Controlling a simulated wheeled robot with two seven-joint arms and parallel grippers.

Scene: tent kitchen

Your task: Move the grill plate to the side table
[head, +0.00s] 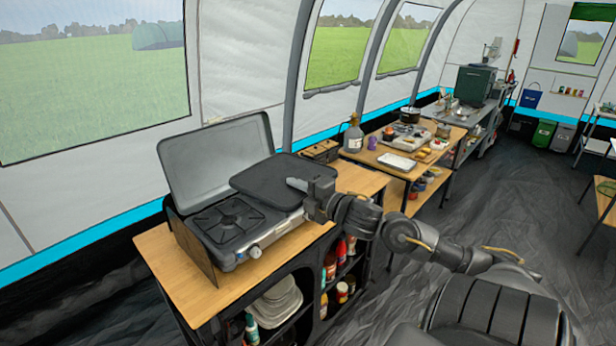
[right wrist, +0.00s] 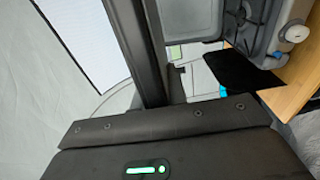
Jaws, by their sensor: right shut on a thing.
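The grill plate (head: 270,180) is a flat dark slab, roughly level, over the right side of the camping stove (head: 236,262). My right gripper (head: 298,185) is shut on the plate's right edge. I cannot tell whether the plate still touches the stove. In the right wrist view a dark bar (right wrist: 138,45) runs up from the gripper; whether it is plate or finger is unclear. A wooden table (head: 368,158) holding several items stands beyond the stove's stand. My left gripper is not in view.
The stove's grey lid (head: 215,155) stands open behind the burner. The stand's wooden top (head: 358,180) has a bare patch right of the stove. A grey bottle (head: 353,135), a white tray (head: 396,162) and other goods crowd the farther table. Dark floor (head: 480,200) lies open at right.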

